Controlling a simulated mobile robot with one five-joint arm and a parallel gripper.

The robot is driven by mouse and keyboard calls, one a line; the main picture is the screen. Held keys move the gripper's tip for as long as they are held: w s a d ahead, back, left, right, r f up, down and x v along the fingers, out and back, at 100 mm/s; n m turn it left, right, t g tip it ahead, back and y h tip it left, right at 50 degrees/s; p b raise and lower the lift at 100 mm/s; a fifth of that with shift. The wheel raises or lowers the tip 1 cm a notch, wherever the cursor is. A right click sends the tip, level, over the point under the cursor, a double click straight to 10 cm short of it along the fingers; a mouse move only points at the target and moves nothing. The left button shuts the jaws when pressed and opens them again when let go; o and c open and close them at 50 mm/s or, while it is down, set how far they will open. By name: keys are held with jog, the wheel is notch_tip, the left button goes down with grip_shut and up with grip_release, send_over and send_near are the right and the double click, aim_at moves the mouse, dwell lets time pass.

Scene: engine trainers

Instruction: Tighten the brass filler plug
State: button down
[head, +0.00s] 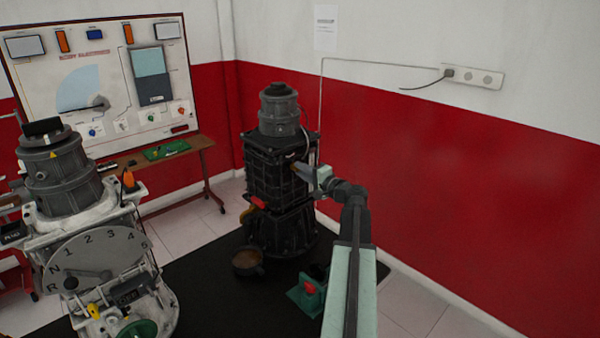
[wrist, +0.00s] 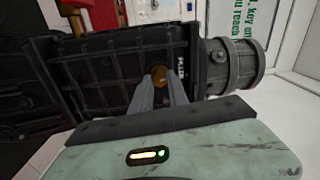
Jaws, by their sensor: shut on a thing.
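The brass filler plug (wrist: 159,76) sits in the face of the dark gearbox housing (wrist: 107,72). My gripper (wrist: 160,86) is shut on the plug, with one finger on each side of it in the wrist view. In the head view the black gearbox trainer (head: 277,185) stands upright near the room's corner, and my gripper (head: 298,168) reaches its upper right side. The plug is very small in the head view, mostly hidden by the fingertips. I cannot tell how far the plug is screwed in.
A second trainer with a numbered gear dial (head: 98,255) stands at the left. A round pan (head: 248,262) and a green block with a red part (head: 308,290) are on the black floor mat (head: 205,298). A display board (head: 105,75) is at the back. The red wall (head: 460,165) is close on the right.

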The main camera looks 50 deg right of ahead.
jog(key=shift+r+m, duration=0.1)
jog(key=shift+m, duration=0.5)
jog(key=c, duration=1.3)
grip_release()
jog(key=shift+w, duration=0.1)
jog(key=s, duration=0.8)
jog(key=shift+a, duration=0.3)
jog(key=shift+w, duration=0.1)
